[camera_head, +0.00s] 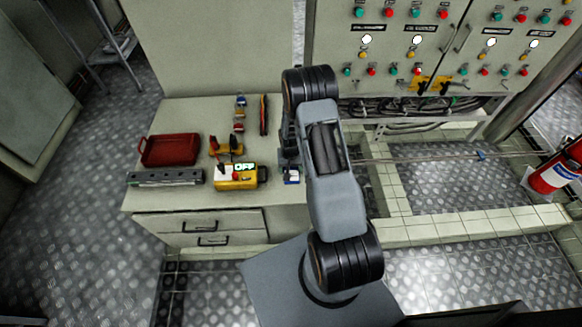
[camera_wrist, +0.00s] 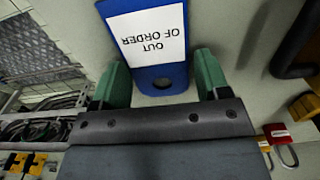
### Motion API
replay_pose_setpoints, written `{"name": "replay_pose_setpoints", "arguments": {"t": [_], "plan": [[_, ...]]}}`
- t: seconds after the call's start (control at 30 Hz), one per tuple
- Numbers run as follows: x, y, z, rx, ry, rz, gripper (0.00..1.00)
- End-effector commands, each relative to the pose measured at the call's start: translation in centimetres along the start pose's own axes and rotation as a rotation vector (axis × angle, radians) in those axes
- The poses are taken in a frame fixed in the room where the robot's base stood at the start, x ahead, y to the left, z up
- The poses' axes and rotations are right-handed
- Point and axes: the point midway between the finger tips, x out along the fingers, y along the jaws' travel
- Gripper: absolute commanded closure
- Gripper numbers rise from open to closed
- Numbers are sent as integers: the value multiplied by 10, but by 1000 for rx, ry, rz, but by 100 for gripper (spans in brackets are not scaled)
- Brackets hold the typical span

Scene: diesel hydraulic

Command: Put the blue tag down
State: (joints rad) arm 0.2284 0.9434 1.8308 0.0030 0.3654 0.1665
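The blue tag (camera_wrist: 162,74) has a white panel reading "OUT OF ORDER", upside down in the wrist view. Its narrow end with the hole lies between the two green fingers of my gripper (camera_wrist: 162,75). The fingers stand apart, one close to each side of the tag. I cannot tell whether they press on its edges or leave small gaps. In the head view the tag (camera_head: 292,178) shows as a small blue and white patch at the right part of the cabinet top (camera_head: 278,193). My arm hides most of my gripper there, and I cannot tell whether the tag touches the surface.
A yellow box marked "OFF" (camera_head: 236,178), a red tray (camera_head: 170,150), a grey metal bar (camera_head: 165,178) and small coloured items stand left on the cabinet top. A red padlock (camera_wrist: 279,134) shows at the right of the wrist view. A control panel (camera_head: 450,45) stands behind.

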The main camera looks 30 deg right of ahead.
Motion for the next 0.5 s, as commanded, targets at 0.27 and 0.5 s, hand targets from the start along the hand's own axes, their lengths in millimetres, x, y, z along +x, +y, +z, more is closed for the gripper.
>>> {"name": "replay_pose_setpoints", "arguments": {"t": [0.27, 0.5], "plan": [[4, 4, 2, 2, -6, 2, 12], [0, 3, 3, 1, -9, 3, 12]]}}
